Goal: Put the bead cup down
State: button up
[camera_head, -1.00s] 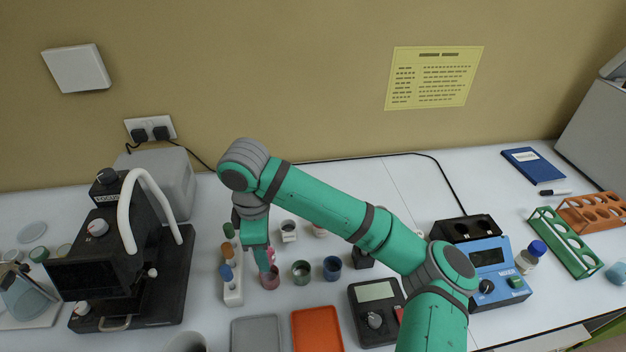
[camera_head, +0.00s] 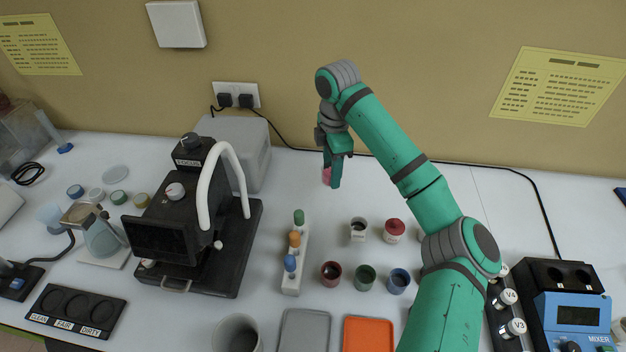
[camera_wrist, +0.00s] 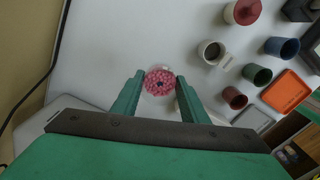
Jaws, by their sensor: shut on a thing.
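The bead cup (camera_wrist: 158,78) is a small clear cup full of pink beads. In the wrist view it sits between the two green fingers of my gripper (camera_wrist: 159,88), which are shut on it. In the head view the pink cup (camera_head: 327,176) shows at the fingertips of my gripper (camera_head: 334,178), before the back of the white table (camera_head: 370,190). It is held roughly upright, behind the row of small cups. The fingers hide part of it there, and I cannot tell how high its base is above the table.
In front are a white cup (camera_head: 358,229), a red one (camera_head: 394,230), and dark red (camera_head: 330,273), green (camera_head: 364,277) and blue (camera_head: 398,280) cups. A vial rack (camera_head: 293,262) and microscope (camera_head: 200,215) stand left. The table around the gripper is clear.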

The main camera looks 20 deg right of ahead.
jog(key=w+a+f, duration=0.3)
jog(key=w+f, duration=0.2)
jog(key=w+a+f, duration=0.2)
jog(key=w+f, duration=0.1)
jog(key=shift+w+a, duration=0.1)
jog(key=shift+a, duration=0.25)
jog(key=shift+w+f, duration=0.15)
jog(key=shift+f, duration=1.55)
jog(key=shift+f, duration=0.1)
jog(key=o, duration=1.1)
notch_tip(320, 180, up, 12)
jog(key=shift+r, duration=0.1)
jog(key=shift+a, duration=0.1)
